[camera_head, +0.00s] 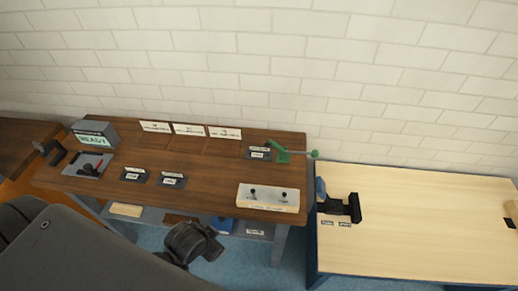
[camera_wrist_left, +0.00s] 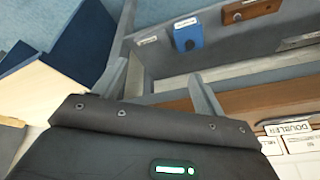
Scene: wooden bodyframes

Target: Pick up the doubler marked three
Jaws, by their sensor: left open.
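No marking on any part is clear enough for me to tell which doubler carries the three. In the head view, three white cards (camera_head: 188,129) stand along the back of the dark wooden bench (camera_head: 215,165). My left gripper (camera_head: 190,243) is in front of the bench's front edge. In the left wrist view it (camera_wrist_left: 162,87) is open, with nothing between its fingers. My right gripper is not in view.
A shelf below holds a blue block (camera_wrist_left: 188,35) and a brown block (camera_wrist_left: 248,10). The bench carries a READY box (camera_head: 95,135), a white box with two knobs (camera_head: 268,198) and a green clamp (camera_head: 283,151). A pale table (camera_head: 420,220) with a black fixture (camera_head: 345,207) stands right.

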